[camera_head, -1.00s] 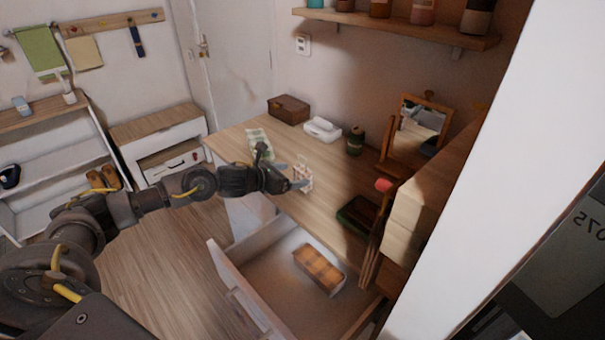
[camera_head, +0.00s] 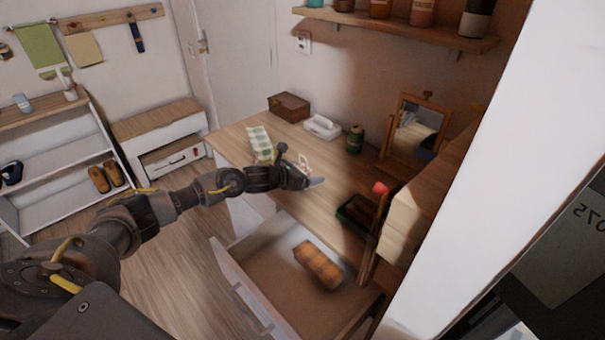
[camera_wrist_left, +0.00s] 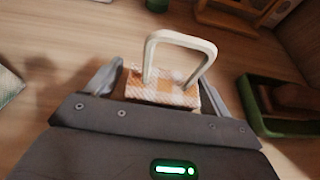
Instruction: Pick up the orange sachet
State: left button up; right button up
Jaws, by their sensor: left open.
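The orange sachet, an orange-and-white checked block with a pale loop on top, sits on the wooden desk. In the left wrist view the sachet (camera_wrist_left: 160,92) lies between the two fingers of my left gripper (camera_wrist_left: 163,80), its near part hidden by the gripper body. In the head view my left gripper (camera_head: 308,175) is low over the desk and hides most of the sachet; the loop (camera_head: 304,160) shows just behind it. The left gripper is open, its fingers on either side of the sachet. I cannot tell whether they touch it. My right gripper does not show.
An open drawer (camera_head: 232,272) below the desk holds an orange plaid bundle (camera_head: 318,265). A green checked cloth (camera_head: 260,143) lies left of the gripper. A dark green tray (camera_head: 355,214) lies to the right, near a mirror (camera_head: 415,130). A green canister (camera_head: 355,139) stands behind.

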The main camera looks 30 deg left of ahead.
pick_arm(q)
jog(key=c, duration=1.1)
jog(key=shift+r+b, duration=0.45)
jog(key=shift+r, duration=0.15)
jog(key=s+a+r+b, duration=0.1)
jog(key=a+r, duration=0.3)
jog(key=s+a+r+b, duration=0.2)
jog(key=a+r, duration=0.2)
jog(key=a, duration=0.1)
jog(key=s+a+r+b, duration=0.1)
jog(key=a+r+b, duration=0.1)
jog(key=a+r, duration=0.1)
jog(key=shift+s+a+r, duration=0.2)
jog(key=shift+a+r, duration=0.2)
jog(key=shift+a, duration=0.25)
